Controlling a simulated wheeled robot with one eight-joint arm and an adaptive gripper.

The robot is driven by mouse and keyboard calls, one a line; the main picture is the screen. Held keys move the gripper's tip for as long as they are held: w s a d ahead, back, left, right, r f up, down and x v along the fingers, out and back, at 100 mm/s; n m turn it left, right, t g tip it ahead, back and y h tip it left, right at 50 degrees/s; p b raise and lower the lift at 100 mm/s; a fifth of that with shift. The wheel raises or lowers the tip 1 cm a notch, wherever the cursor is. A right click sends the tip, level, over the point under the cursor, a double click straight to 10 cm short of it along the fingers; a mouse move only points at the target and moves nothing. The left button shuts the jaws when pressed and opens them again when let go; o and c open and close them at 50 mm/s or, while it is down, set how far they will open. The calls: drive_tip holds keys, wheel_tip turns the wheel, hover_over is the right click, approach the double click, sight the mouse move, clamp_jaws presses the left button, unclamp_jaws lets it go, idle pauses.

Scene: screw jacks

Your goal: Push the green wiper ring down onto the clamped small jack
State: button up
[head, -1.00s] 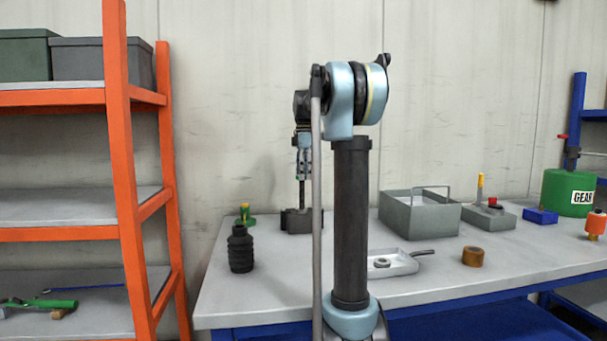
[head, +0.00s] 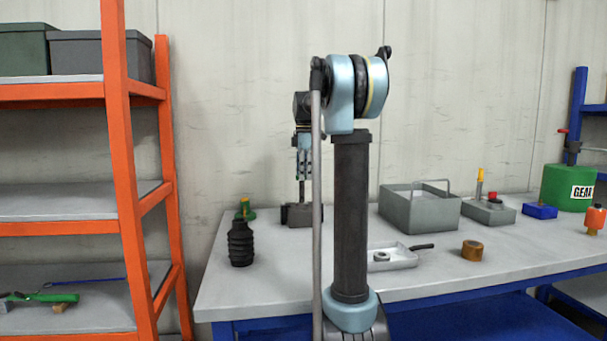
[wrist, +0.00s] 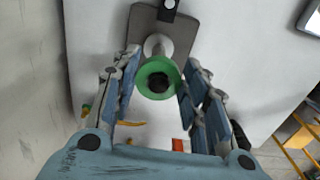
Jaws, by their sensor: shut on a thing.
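The green wiper ring (wrist: 145,68) is between the fingers of my gripper (wrist: 158,88) in the wrist view, and the jaws are shut on it. Its hole looks dark. Just beyond it is the pale grey top of the small jack (wrist: 156,45). I cannot tell whether the ring is around the jack or only above it. The jack stands in the dark clamp (wrist: 181,28), which also shows in the head view (head: 298,215). There my gripper (head: 303,178) points straight down above the clamp, and the ring is too small to make out.
A black ribbed bellows (head: 241,243) and a green-and-yellow part (head: 244,211) stand left of the clamp. A shallow tray (head: 403,259), a grey bin (head: 418,212) and a brown ring (head: 472,250) are to the right. The orange shelf (head: 120,150) stands at the left.

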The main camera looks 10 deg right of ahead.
sight(304, 203)
drive_tip(key=shift+f, duration=4.65)
idle(0.5)
drive_tip(key=o, duration=0.9)
drive_tip(key=shift+o, duration=0.2)
drive_tip(key=shift+r, duration=0.1)
